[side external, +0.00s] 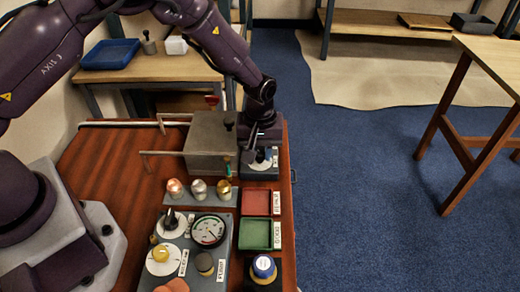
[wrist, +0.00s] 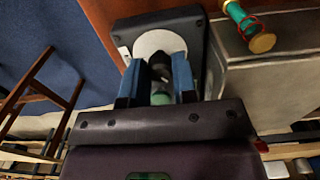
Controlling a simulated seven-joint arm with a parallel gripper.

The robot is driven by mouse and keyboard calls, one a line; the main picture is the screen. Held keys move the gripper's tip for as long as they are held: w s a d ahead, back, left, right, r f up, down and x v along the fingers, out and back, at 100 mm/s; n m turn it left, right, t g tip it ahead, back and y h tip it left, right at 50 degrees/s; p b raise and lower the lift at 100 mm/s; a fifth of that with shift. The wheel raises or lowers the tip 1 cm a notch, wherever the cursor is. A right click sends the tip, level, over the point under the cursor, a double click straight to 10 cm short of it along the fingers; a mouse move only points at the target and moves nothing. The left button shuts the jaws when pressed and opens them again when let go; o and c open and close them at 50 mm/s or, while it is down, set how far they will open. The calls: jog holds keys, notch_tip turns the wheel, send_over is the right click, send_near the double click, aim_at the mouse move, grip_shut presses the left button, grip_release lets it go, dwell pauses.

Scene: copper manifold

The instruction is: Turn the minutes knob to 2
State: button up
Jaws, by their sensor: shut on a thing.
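A dark knob (wrist: 159,63) stands on a round white dial (wrist: 158,41) of a small dark grey box (wrist: 198,28) in the wrist view. No label or pointer mark naming it as the minutes knob is readable. My gripper (wrist: 158,75) is shut on this knob, with one blue finger on each side. In the side view my gripper (side external: 262,148) points down over the same box (side external: 261,175) at the table's right edge. The white dial shows only in part there, and the fingers hide most of the knob.
A grey metal case (side external: 209,140) stands just left of the box. The wooden table's left part is clear.

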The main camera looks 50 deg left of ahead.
aim_at(260, 153)
jog(key=m, duration=0.6)
jog(key=shift+m, duration=0.3)
jog(key=m, duration=0.6)
jog(key=shift+r, duration=0.1)
dwell(0.3)
jog(key=o, duration=0.9)
jog(key=shift+o, duration=0.2)
notch_tip(260, 153, up, 13)
